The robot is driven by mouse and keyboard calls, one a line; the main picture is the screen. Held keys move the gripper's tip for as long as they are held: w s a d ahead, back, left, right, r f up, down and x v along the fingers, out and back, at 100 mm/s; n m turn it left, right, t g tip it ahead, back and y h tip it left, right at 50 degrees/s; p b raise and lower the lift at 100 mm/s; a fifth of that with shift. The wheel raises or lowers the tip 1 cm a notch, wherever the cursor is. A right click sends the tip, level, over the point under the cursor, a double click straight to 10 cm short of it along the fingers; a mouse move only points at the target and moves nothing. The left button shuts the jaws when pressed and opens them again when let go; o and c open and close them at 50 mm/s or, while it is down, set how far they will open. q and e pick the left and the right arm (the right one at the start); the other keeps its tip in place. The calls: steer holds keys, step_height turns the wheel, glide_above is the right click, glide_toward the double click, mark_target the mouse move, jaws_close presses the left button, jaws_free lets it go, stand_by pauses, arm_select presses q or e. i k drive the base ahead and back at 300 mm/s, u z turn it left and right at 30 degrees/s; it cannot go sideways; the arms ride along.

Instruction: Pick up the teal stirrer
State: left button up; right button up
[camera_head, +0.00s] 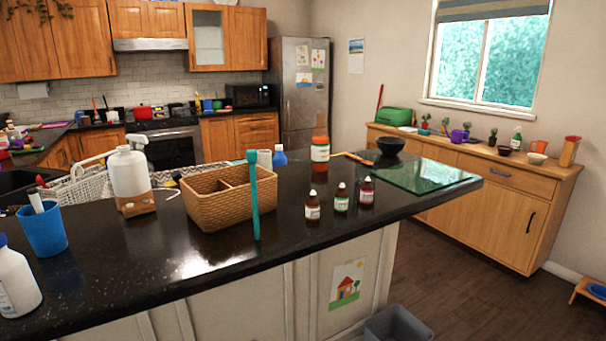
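The teal stirrer (254,198) is a long thin stick with a wider top end. It stands nearly upright at the front right side of the wicker basket (205,208), on the black counter (180,262). Its lower end appears near the counter's front part, and its top rises above the basket rim. I cannot tell whether it leans against the basket. Neither of my grippers shows in the head view.
Several small dark bottles, an orange-red bottle (320,150), a black bowl (390,146) and a glass board (425,174) are to the right. The counter front is clear.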

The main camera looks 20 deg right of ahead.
mark_target(251, 154)
steer(key=z, duration=0.4)
steer(key=k, duration=0.9)
steer(key=z, duration=1.05)
steer(key=i, duration=0.7)
steer(key=u, duration=0.65)
steer(key=i, duration=0.45)
steer(key=z, duration=1.25)
steer(key=i, duration=1.5)
steer(key=u, duration=1.35)
